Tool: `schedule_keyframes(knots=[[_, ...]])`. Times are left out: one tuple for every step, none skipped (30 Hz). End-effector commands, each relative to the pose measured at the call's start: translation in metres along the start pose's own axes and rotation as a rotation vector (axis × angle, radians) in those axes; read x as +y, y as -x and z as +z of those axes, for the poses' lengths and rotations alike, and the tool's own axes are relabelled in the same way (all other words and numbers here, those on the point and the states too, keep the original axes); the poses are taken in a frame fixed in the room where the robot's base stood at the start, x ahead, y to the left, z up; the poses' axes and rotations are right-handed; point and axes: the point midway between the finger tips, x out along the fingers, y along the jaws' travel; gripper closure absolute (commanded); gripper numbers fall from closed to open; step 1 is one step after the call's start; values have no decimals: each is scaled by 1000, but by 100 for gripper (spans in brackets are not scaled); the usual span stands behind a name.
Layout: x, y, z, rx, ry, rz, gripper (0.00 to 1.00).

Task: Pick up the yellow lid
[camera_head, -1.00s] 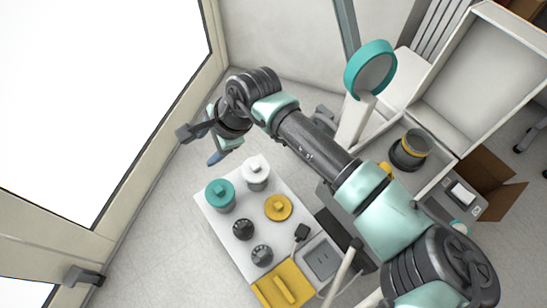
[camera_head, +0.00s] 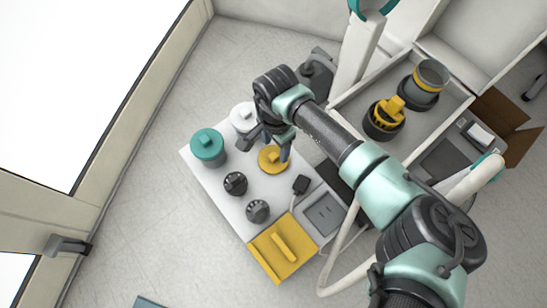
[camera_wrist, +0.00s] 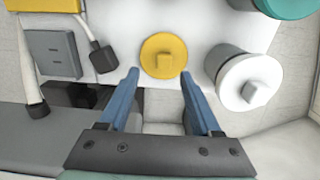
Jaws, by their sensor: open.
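In the head view my gripper (camera_head: 268,150) hangs over the lid's upper side, and one finger overlaps the lid's right edge. I cannot tell whether the fingers touch it.
A white-lidded jar (camera_head: 241,117) and a teal-lidded jar (camera_head: 207,147) stand close by. Two dark knobs (camera_head: 235,183) (camera_head: 258,211), a black plug (camera_head: 301,184), a grey socket plate (camera_head: 324,212) and a yellow panel (camera_head: 283,247) with a handle are nearer. An open cabinet (camera_head: 345,100) stands right.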

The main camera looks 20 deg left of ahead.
Motion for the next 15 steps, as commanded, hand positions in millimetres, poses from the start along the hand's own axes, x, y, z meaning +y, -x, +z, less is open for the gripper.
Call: schedule_keyframes(knots=[[0,-4,1,-1,0,0,35],[-1,-6,1,-1,0,0,35],[-1,-9,2,-1,0,0,35],[-2,-13,2,-1,0,0,35],[-3,-16,3,-2,0,0,35],[-4,-21,4,-3,0,-1,35],[-5,-25,5,-3,0,-1,35],[-5,-29,5,-3,0,-1,35],[-6,-34,6,-2,0,-1,35],[-7,-38,7,-2,-1,0,35],[-6,-42,6,-3,-2,0,35],[-6,-47,6,-2,-2,0,35],[-6,-49,6,-2,-2,0,35],[-6,-51,6,-1,-1,0,35],[-6,-52,6,0,-1,0,35]])
